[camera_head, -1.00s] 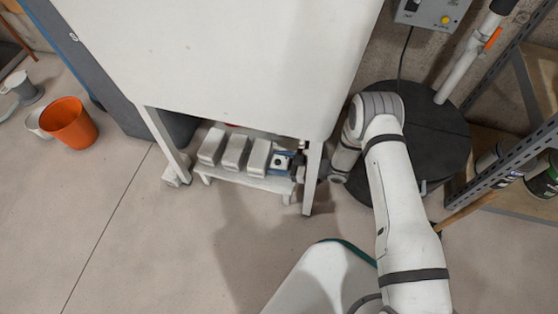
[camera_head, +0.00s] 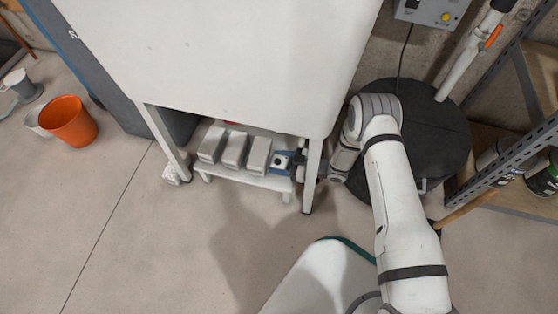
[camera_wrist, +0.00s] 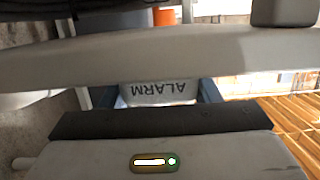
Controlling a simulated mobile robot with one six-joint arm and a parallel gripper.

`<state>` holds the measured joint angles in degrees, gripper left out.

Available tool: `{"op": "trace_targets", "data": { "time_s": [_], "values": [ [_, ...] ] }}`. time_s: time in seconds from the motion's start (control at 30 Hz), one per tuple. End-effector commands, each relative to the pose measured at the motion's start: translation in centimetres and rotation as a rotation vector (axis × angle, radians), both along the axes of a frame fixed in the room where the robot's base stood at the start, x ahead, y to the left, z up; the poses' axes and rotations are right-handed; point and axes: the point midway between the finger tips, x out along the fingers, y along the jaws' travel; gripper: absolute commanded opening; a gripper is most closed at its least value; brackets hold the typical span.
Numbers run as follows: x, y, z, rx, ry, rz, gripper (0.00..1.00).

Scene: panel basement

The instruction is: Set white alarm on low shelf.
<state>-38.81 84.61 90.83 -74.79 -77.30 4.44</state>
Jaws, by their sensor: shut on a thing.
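The white alarm (camera_wrist: 158,90), lettered ALARM, shows upside down in the wrist view, between blue-grey finger parts. My gripper (camera_head: 284,161) is shut on it at the right end of the low shelf (camera_head: 243,179), under the white panel. In the head view the blue gripper end hides most of the alarm, and a table leg crosses in front of my wrist. I cannot tell whether the alarm touches the shelf.
Several white blocks (camera_head: 234,150) stand in a row on the shelf, left of my gripper. The white table leg (camera_head: 312,175) is close to my wrist. A black round drum (camera_head: 440,140) stands right of it. An orange bucket (camera_head: 69,121) is far left.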

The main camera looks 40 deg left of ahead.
Motion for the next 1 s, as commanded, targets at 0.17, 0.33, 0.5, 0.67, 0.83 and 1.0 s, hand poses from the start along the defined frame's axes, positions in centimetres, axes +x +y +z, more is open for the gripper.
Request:
{"op": "trace_targets", "data": {
  "time_s": [0.17, 0.33, 0.5, 0.67, 0.83, 1.0],
  "values": [
    [0.0, 0.0, -0.1, 0.001, -0.001, 0.0, 0.64],
    [0.0, 0.0, -0.1, 0.0, -0.001, 0.0, 0.77],
    [0.0, 0.0, -0.1, 0.0, -0.001, 0.0, 0.82],
    [0.0, 0.0, 0.2, 0.0, -0.001, 0.0, 0.82],
    [0.0, 0.1, 2.9, 0.002, -0.001, 0.0, 0.82],
    [0.0, 0.1, 6.3, 0.001, -0.002, 0.0, 0.82]
  ]
}}
